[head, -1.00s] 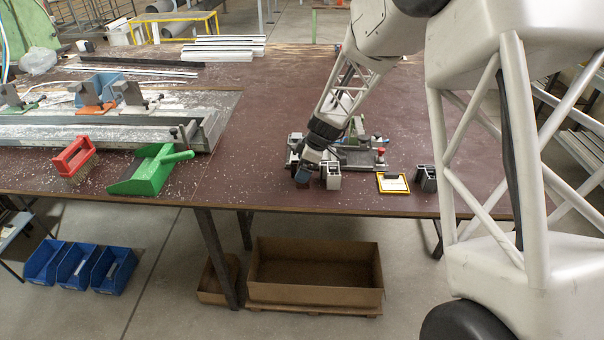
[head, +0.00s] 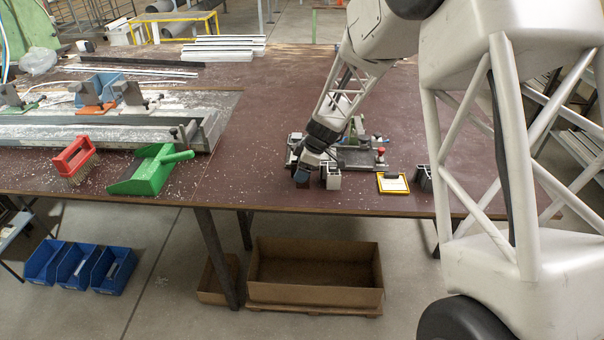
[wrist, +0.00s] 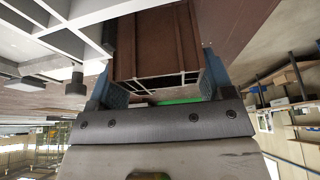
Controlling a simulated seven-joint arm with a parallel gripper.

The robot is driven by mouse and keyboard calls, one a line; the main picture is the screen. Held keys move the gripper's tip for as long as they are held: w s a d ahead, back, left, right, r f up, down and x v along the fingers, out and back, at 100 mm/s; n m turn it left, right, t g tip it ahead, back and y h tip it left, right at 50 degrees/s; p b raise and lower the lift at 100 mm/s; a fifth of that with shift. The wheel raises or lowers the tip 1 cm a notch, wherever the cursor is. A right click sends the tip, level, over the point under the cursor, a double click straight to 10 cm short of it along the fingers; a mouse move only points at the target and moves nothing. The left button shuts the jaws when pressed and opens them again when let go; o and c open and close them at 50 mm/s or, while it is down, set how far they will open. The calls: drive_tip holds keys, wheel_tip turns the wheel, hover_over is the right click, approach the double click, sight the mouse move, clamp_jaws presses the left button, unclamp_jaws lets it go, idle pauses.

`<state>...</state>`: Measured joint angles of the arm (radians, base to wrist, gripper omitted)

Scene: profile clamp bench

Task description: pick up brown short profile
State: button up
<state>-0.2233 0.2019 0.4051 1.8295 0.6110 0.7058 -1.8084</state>
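The brown short profile (wrist: 157,45) fills the space between the two blue fingers of my gripper (wrist: 160,88) in the wrist view. Its slotted end, with pale edges, faces the palm. A finger lies close along each side, but I cannot tell whether both press on it. In the head view my gripper (head: 301,174) points down near the table's front edge, and its fingers hide most of the brown profile.
A grey-white profile (head: 331,176) stands just right of my gripper, with a clamp fixture (head: 358,158) behind. Further right are a yellow-framed card (head: 392,183) and a dark profile (head: 424,178). A green dustpan (head: 152,171) and red brush (head: 75,158) lie left. The table (head: 240,170) between is clear.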

sight(297, 167)
drive_tip(key=shift+c, duration=0.8)
drive_tip(key=shift+r, duration=0.1)
drive_tip(key=shift+r, duration=0.75)
wheel_tip(297, 167, up, 2)
drive_tip(key=shift+r, duration=0.1)
drive_tip(key=s+d, duration=0.2)
drive_tip(key=s, duration=0.5)
drive_tip(key=s+d+r, duration=0.1)
drive_tip(key=s+d, duration=0.1)
drive_tip(key=s, duration=0.6)
drive_tip(key=shift+s+d, duration=0.15)
drive_tip(key=shift+d, duration=0.2)
drive_tip(key=shift+r, duration=0.1)
